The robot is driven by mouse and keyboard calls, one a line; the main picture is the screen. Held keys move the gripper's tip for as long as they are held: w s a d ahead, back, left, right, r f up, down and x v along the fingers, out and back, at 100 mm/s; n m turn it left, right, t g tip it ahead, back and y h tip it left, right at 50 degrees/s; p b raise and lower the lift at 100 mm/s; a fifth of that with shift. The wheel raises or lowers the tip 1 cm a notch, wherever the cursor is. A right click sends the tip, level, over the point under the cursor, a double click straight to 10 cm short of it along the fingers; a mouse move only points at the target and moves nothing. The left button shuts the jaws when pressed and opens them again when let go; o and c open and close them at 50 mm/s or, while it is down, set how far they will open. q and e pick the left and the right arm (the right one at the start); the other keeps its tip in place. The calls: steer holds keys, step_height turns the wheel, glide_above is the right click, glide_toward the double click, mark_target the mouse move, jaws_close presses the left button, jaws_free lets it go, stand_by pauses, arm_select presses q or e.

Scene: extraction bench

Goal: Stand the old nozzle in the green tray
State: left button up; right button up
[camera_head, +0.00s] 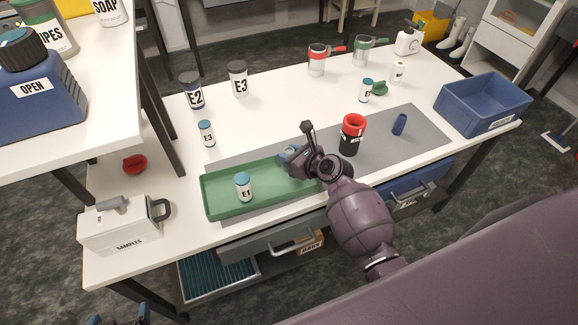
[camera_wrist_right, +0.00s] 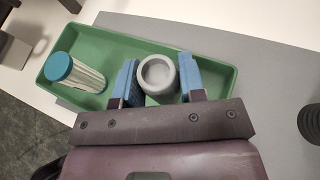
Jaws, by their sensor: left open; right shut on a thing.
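The green tray (camera_head: 215,207) lies on the bench, partly on the grey mat. My right gripper (camera_head: 290,155) is at the tray's right end. In the right wrist view, its blue fingers (camera_wrist_right: 158,80) are shut on a grey nozzle (camera_wrist_right: 157,72), a round piece with a hollow top. The nozzle is over or in the tray (camera_wrist_right: 110,40); whether its bottom touches the floor is hidden. In the head view the fingers and arm mostly hide it. My left gripper (camera_head: 120,317) is open and empty at the bottom left edge, away from the bench top.
A blue-capped E1 vial (camera_head: 243,187) stands in the tray's left part. A black cup with a red rim (camera_head: 352,134) and a small blue piece (camera_head: 400,124) stand on the grey mat (camera_head: 425,132). A blue crate (camera_head: 483,103) is at the right, a samples box (camera_head: 120,230) at the left.

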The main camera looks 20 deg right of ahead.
step_height(320, 180, down, 4)
steer(key=shift+b, duration=0.75)
steer(key=shift+f, duration=0.25)
steer(key=shift+r, duration=0.15)
steer(key=o, duration=0.9)
